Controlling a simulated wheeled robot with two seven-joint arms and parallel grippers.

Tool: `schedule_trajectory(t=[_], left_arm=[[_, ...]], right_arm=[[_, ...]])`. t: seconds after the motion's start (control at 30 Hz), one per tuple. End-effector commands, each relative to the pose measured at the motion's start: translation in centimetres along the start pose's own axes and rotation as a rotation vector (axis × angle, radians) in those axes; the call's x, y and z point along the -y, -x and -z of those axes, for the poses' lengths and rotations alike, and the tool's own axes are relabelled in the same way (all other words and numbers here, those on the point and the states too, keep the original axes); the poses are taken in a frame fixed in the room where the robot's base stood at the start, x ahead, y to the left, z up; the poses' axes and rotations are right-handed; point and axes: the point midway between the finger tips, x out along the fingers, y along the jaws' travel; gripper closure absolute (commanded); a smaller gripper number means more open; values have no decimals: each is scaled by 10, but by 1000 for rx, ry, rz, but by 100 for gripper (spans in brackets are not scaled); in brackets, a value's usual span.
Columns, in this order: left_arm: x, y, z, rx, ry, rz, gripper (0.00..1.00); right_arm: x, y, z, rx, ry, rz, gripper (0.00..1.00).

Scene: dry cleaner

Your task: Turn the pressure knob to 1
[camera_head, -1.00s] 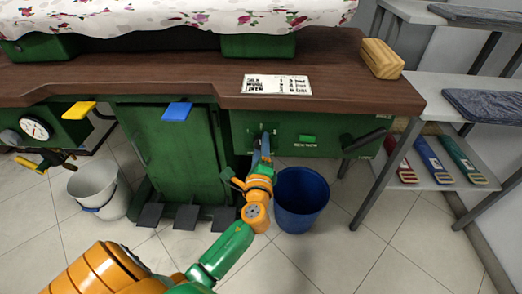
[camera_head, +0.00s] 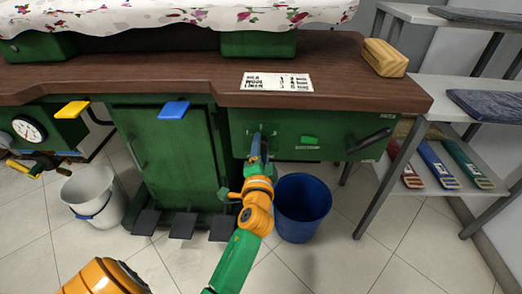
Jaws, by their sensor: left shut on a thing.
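The green control panel (camera_head: 345,140) sits under the front edge of the brown wooden top. My left gripper (camera_head: 256,143) reaches up to the left part of this panel and is shut on the pressure knob there. The fingers and wrist cover the knob almost fully, so its pointer and the number it stands at cannot be read. A printed card (camera_head: 276,83) with fabric names and numbers lies on the wooden top above; its small digits are blurred.
A small green button (camera_head: 310,139) and a dark handle (camera_head: 370,141) sit right of my gripper. A blue bucket (camera_head: 302,208) stands close to my forearm. A white bucket (camera_head: 92,196), dark pedals (camera_head: 181,225) and a round gauge (camera_head: 28,129) are at left.

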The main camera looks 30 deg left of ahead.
Motion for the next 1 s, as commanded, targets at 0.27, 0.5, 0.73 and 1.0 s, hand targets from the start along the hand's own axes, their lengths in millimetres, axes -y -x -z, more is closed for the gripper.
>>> schedule_trajectory(t=[0.27,0.5,0.73,1.0], left_arm=[[-2,0,-1,2,101,-3,100],[-1,0,0,2,132,-3,100],[-1,0,0,2,134,-3,100],[-1,0,0,1,132,-2,18]], right_arm=[[2,-1,4,-2,-1,3,100],[2,0,6,-6,-1,3,100],[2,0,5,-3,-1,3,100],[2,0,4,-2,-1,4,100]])
